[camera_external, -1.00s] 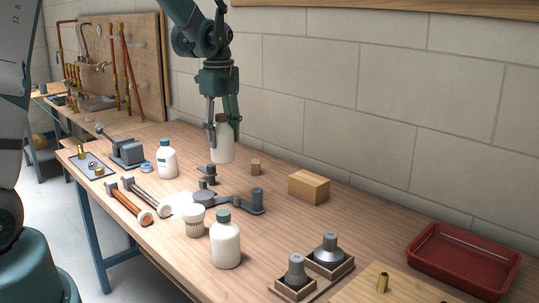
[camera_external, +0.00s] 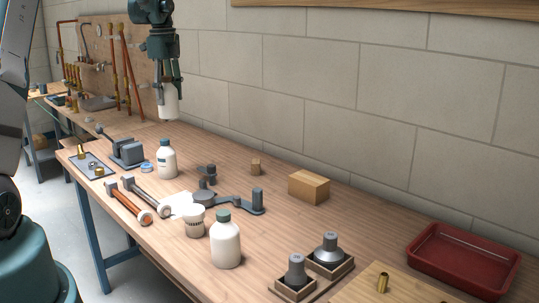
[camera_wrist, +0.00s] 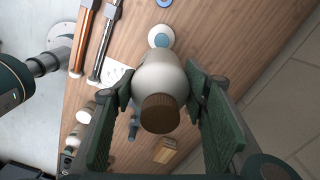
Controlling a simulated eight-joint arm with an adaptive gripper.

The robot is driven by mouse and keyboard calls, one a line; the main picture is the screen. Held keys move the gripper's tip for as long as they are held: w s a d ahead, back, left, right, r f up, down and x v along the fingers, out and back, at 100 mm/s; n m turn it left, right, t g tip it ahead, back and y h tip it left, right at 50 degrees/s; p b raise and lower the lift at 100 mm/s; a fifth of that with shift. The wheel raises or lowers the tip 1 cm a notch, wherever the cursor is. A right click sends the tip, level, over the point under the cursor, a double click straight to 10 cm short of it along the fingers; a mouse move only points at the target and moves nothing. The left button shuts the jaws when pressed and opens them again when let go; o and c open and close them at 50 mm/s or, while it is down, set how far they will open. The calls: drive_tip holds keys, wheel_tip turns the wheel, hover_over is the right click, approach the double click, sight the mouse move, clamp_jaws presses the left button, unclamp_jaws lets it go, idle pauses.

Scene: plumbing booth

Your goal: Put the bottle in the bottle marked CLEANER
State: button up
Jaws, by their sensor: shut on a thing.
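My gripper (camera_external: 169,92) is shut on a white bottle (camera_external: 170,104), which hangs upright above the far left part of the workbench. In the wrist view this bottle (camera_wrist: 160,76) sits between the two finger pads, with its brown cap (camera_wrist: 160,113) towards the camera. A white bottle with a small label (camera_external: 167,160) stands on the bench below and apart from the held one. A larger white bottle with a green cap (camera_external: 225,242) stands nearer the front. I cannot read CLEANER on any bottle.
The wall (camera_external: 330,100) runs along the bench's back.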

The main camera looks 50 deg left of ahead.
sight(161, 108)
drive_tip(key=shift+s+a+r, duration=0.2)
drive_tip(key=shift+a, duration=0.35)
drive_tip(key=shift+s+a+r, duration=0.15)
drive_tip(key=shift+s+a, duration=0.05)
drive_tip(key=shift+a, duration=0.35)
drive_tip(key=shift+s+a+r, duration=0.2)
drive_tip(key=shift+a, duration=0.35)
drive_tip(key=shift+f, duration=3.15)
drive_tip(key=shift+f+p, duration=0.3)
drive_tip(key=shift+f, duration=1.55)
drive_tip(key=shift+f, duration=0.15)
drive_tip(key=o, duration=1.2)
